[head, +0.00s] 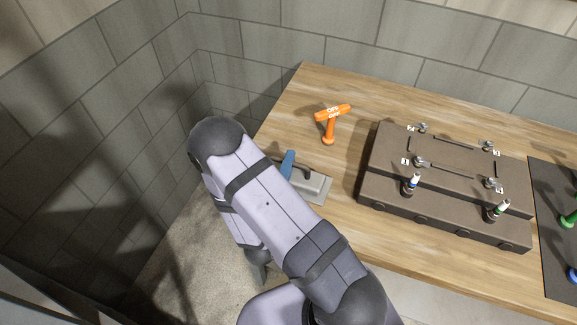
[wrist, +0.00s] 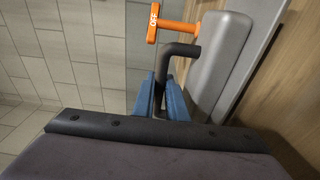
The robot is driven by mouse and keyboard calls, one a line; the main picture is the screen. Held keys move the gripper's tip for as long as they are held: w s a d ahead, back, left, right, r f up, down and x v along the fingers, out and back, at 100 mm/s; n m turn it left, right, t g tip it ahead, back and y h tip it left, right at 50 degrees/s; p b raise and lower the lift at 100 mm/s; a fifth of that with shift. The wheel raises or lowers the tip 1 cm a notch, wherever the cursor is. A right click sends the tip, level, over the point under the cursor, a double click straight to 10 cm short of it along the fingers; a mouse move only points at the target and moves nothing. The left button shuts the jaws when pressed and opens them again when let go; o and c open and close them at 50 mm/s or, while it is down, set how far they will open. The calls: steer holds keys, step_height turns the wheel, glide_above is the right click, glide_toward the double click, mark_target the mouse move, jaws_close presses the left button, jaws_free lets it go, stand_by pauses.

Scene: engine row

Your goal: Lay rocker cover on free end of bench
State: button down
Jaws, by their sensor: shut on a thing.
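The rocker cover (head: 316,188) is a grey, box-like lid with a flat rim and a black bent handle. It is over the left end of the wooden bench (head: 300,95), left of the engine block, and partly hidden behind my arm in the head view. My gripper (wrist: 163,98) has blue fingers, shut on the black handle (wrist: 168,72). In the wrist view the grey cover (wrist: 218,68) extends up and right from the fingers, close to the wood. I cannot tell whether it touches the bench. One blue finger also shows in the head view.
An orange T-handled tool (head: 329,122) stands behind the cover. The brown engine block (head: 445,185), with several small fittings on top, is to the right. A dark mat (head: 555,225) with green and blue items is at the far right. Tiled walls close the back and left.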

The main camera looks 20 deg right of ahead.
steer(key=shift+f, duration=0.85)
steer(key=shift+f, duration=0.1)
steer(key=c, duration=1.8)
jaws_free()
steer(key=shift+f, duration=0.1)
steer(key=shift+o, duration=0.2)
steer(key=b+v, duration=0.2)
steer(key=v, duration=0.3)
steer(key=shift+s+a, duration=0.2)
steer(key=shift+a, duration=0.05)
steer(key=shift+b+v, duration=0.4)
steer(key=shift+v, duration=0.6)
steer(key=shift+d, duration=0.1)
